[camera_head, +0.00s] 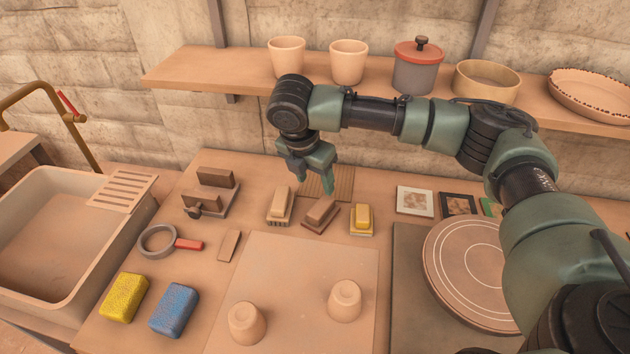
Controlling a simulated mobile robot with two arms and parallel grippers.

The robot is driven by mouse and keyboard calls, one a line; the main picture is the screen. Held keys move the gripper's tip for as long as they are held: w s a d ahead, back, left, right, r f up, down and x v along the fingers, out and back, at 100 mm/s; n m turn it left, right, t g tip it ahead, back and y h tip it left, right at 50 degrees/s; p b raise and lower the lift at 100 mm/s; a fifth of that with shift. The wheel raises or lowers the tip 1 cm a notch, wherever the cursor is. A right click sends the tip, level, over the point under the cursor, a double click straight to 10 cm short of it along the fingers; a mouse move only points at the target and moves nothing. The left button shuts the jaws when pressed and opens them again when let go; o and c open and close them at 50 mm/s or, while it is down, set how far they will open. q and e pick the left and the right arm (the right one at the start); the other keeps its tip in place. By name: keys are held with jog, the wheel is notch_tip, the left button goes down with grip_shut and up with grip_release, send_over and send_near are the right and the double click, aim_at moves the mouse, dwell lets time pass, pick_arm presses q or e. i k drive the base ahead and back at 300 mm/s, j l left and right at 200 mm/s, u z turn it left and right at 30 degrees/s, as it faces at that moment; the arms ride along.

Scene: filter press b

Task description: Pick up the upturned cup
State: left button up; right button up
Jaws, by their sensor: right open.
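Two small clay-coloured cups stand upside down on a pale square board at the front middle of the table. One is the left cup (246,323) and the other is the right cup (344,301). Each narrows towards the top and shows a ringed base. My right gripper (315,183) points down over the back of the table, well behind both cups. Its jaws are open and I see nothing between them. My left gripper is out of view.
The pale board (300,265) is otherwise bare. Brushes on blocks (280,205) stand behind it. Yellow (124,298) and blue (174,309) sponges lie left, near a sink (60,230). A round wheel disc (470,270) is right. Upright cups (287,58) stand on the shelf (200,70).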

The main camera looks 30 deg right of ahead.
aim_at(344, 305)
jog(key=k+j, duration=0.4)
jog(key=k, duration=0.2)
jog(key=k+j, duration=0.4)
jog(key=k, duration=0.2)
jog(key=k+j, duration=0.45)
jog(key=k, duration=0.15)
